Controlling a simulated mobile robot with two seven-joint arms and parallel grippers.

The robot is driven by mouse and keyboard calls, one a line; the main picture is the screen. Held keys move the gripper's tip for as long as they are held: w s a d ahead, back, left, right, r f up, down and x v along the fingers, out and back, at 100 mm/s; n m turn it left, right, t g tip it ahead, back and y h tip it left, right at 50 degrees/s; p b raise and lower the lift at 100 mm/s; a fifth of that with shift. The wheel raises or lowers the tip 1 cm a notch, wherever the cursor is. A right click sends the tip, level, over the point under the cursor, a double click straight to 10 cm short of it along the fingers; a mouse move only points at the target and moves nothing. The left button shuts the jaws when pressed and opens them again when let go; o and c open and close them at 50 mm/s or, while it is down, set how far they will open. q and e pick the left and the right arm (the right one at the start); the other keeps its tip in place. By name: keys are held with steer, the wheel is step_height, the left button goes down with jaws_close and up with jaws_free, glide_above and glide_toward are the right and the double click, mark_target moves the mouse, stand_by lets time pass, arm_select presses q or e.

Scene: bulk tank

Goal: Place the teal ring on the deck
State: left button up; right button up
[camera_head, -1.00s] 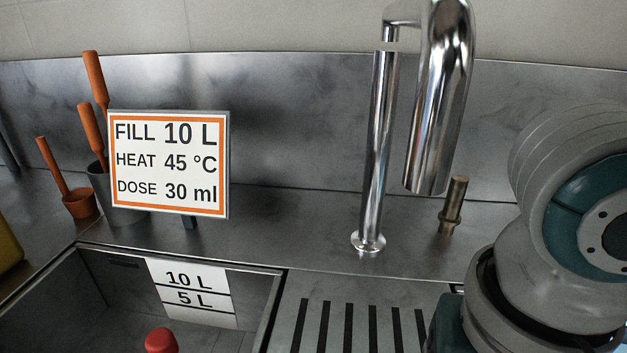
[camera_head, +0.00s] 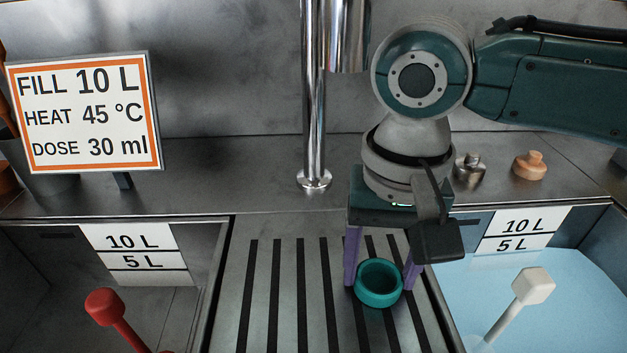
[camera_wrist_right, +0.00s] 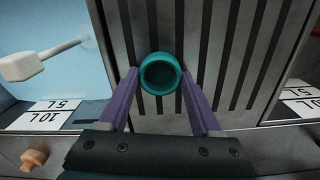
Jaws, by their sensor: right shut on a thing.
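The teal ring (camera_head: 379,283) is a short, thick, open-topped ring. My right gripper (camera_head: 381,280) is shut on it, with a purple finger on either side. The ring is at the right part of the slotted metal deck (camera_head: 262,290) between two basins. I cannot tell whether its underside touches the deck. In the right wrist view the ring (camera_wrist_right: 161,74) sits between the purple fingertips, with the dark slots of the deck (camera_wrist_right: 215,45) behind it. My left gripper is not in view.
A chrome tap (camera_head: 314,100) stands behind the deck. The left basin (camera_head: 60,285) holds a red-knobbed rod (camera_head: 105,305). The right basin has pale blue liquid (camera_head: 570,300) and a white-knobbed rod (camera_head: 532,286). The deck's left part is clear.

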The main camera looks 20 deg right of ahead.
mark_target(379, 277)
steer(key=shift+f, duration=0.15)
steer(key=o, duration=1.3)
arm_select(q)
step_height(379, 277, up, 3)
steer(key=p, duration=0.2)
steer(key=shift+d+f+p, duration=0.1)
steer(key=shift+p, duration=0.3)
arm_select(e)
step_height(379, 277, up, 12)
steer(key=shift+r, duration=0.2)
